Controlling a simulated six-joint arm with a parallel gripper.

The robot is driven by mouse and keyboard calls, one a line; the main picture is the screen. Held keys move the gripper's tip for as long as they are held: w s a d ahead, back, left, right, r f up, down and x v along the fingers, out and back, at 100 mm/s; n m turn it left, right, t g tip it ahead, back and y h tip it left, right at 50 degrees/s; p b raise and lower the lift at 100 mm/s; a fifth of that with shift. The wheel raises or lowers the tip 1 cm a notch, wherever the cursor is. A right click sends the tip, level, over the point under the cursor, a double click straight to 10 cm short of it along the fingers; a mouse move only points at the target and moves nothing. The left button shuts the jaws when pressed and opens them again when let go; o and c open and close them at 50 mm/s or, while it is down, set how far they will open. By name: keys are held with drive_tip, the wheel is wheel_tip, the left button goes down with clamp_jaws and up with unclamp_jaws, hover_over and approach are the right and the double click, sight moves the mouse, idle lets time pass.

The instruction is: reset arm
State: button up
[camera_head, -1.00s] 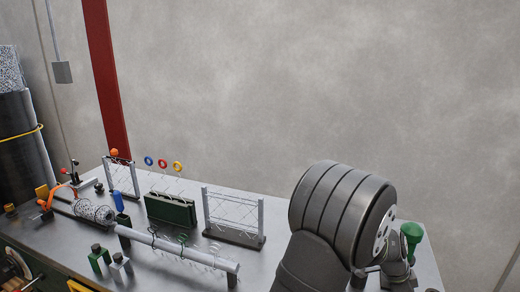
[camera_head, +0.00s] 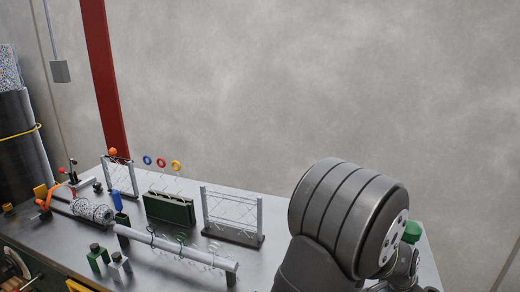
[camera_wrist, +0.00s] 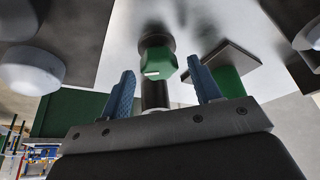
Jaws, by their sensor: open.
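My gripper (camera_wrist: 160,72) is open in the wrist view, with its two blue fingers apart. A green faceted piece (camera_wrist: 160,62) with a dark round end shows between and beyond the fingertips; the fingers do not close on it. In the head view my large grey arm fills the lower right and hides the gripper. A green rounded thing (camera_head: 412,231) shows just past the arm; I cannot tell if it is the same piece.
The metal bench (camera_head: 70,240) holds a long grey bar (camera_head: 180,249), a dark green rack (camera_head: 170,208), wire mesh frames (camera_head: 232,215) and small bottles (camera_head: 98,257) to the left. A green block on a dark plate (camera_wrist: 228,80) is near the right finger. The wall behind is bare.

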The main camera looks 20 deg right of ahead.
drive_tip(key=shift+s+n+t, duration=0.15)
drive_tip(key=shift+n+t, duration=0.65)
drive_tip(key=shift+n, duration=1.4)
drive_tip(key=shift+n, duration=0.3)
drive_tip(key=shift+w+r, duration=0.2)
drive_tip(key=shift+r, duration=0.05)
drive_tip(key=w+a+r+n+t, duration=0.1)
drive_tip(key=w+a+r, duration=0.3)
drive_tip(key=a, duration=0.4)
drive_tip(key=w+a+r+n, duration=0.25)
drive_tip(key=a+r, duration=0.25)
drive_tip(key=a, duration=0.3)
drive_tip(key=w+a+r+t, duration=0.1)
drive_tip(key=w+a+r, duration=0.35)
drive_tip(key=a, duration=0.45)
drive_tip(key=a+n+y, duration=0.1)
drive_tip(key=a+n, duration=0.1)
drive_tip(key=a, duration=1)
drive_tip(key=s+a+f+n, duration=0.1)
drive_tip(key=s+a, duration=0.3)
drive_tip(key=a, duration=0.2)
drive_tip(key=s+a+f+n+t+y, duration=0.1)
drive_tip(key=s+a+f+n, duration=0.1)
drive_tip(key=s+a, duration=0.2)
drive_tip(key=a, duration=0.3)
drive_tip(key=shift+s+a+f, duration=0.15)
drive_tip(key=shift+s+f, duration=0.05)
drive_tip(key=shift+s, duration=0.05)
